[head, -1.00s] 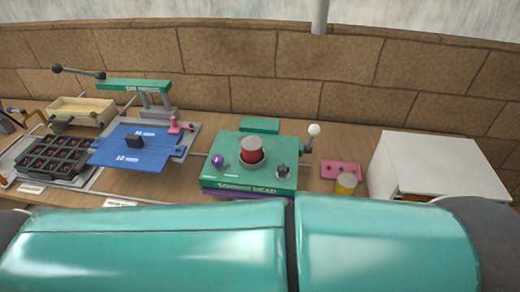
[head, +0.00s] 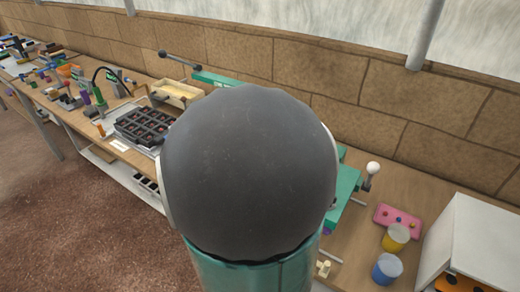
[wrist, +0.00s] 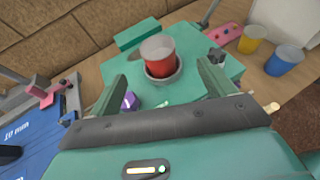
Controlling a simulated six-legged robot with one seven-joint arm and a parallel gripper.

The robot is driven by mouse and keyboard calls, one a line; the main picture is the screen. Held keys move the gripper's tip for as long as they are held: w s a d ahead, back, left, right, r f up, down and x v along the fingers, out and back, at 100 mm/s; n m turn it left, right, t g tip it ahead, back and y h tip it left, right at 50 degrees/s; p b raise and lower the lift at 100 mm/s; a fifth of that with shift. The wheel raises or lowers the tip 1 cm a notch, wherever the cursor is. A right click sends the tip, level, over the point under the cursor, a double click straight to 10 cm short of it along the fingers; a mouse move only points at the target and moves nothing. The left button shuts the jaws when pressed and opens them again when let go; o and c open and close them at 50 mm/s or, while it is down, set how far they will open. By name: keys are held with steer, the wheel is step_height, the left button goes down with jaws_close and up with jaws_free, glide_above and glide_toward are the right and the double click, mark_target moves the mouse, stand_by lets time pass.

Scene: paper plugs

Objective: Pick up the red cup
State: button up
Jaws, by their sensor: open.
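The red cup (wrist: 159,62) stands upright in a round grey seat on the green machine (wrist: 205,70) in the wrist view. Its pale top faces up. My gripper (wrist: 162,72) is open, with one finger to the left and one to the right of the cup in the picture. Nothing is held between the fingers, and I cannot tell how far the cup is from the fingertips. In the head view my arm hides the cup and most of the green machine (head: 345,190).
A yellow cup (head: 396,238) and a blue cup (head: 387,268) stand right of the machine, near a pink block (head: 392,215) and white box (head: 480,235). A white-knobbed lever (head: 372,175) rises at the machine's right side. A black compartment tray (head: 145,125) lies left.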

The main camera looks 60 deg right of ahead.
steer(key=x, duration=1.3)
steer(key=shift+w+d+f, duration=0.1)
steer(key=shift+d, duration=0.2)
steer(key=shift+c, duration=0.2)
steer(key=c, duration=1)
